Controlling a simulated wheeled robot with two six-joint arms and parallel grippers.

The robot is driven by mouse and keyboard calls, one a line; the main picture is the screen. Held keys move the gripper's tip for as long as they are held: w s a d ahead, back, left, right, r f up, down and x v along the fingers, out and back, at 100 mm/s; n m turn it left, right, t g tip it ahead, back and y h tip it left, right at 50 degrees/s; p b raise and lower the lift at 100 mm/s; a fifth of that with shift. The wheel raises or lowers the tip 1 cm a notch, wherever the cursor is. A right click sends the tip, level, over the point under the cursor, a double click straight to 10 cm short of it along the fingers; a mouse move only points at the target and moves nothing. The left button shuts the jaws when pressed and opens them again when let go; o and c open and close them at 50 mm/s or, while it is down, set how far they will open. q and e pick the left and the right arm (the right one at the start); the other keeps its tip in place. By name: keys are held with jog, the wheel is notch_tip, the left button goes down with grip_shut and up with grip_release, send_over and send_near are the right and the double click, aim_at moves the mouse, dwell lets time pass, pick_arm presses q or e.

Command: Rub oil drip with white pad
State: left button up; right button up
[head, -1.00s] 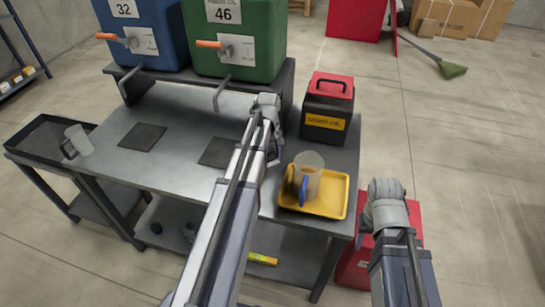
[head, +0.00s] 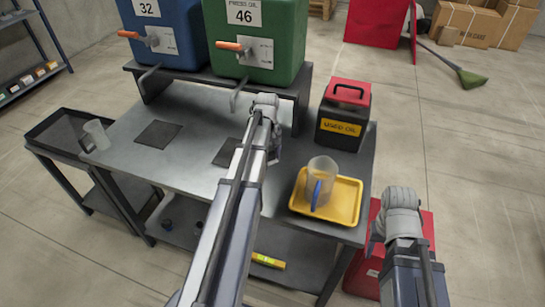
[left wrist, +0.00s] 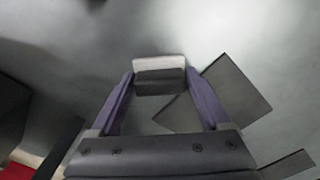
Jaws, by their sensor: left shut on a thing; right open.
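The white pad (left wrist: 158,63), with a dark block (left wrist: 160,82) under its white edge, is between the purple fingers of my left gripper (left wrist: 158,84) in the left wrist view. That gripper is shut on it over the grey metal table (left wrist: 285,60). In the head view my left gripper (head: 273,150) is at the table's middle, below the green tank, and the pad is hidden there. I cannot make out an oil drip in either view. My right gripper (head: 374,246) is open, low at the right beside the table, partly hidden by its arm.
A yellow tray (head: 345,217) with a clear jug (head: 321,177) stands right of my left arm. Behind are a black-and-red oil can (head: 342,112), a green tank (head: 255,45) and a blue tank (head: 165,40). Dark mats (head: 158,133) lie left. A side cart (head: 60,125) holds another jug (head: 97,134).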

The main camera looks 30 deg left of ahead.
pick_arm(q)
jog(key=shift+r, duration=0.1)
notch_tip(320, 180, up, 6)
jog(key=p, duration=0.6)
dwell(0.3)
notch_tip(320, 180, up, 3)
jog(key=p, duration=0.3)
dwell(0.3)
jog(key=shift+d, duration=0.15)
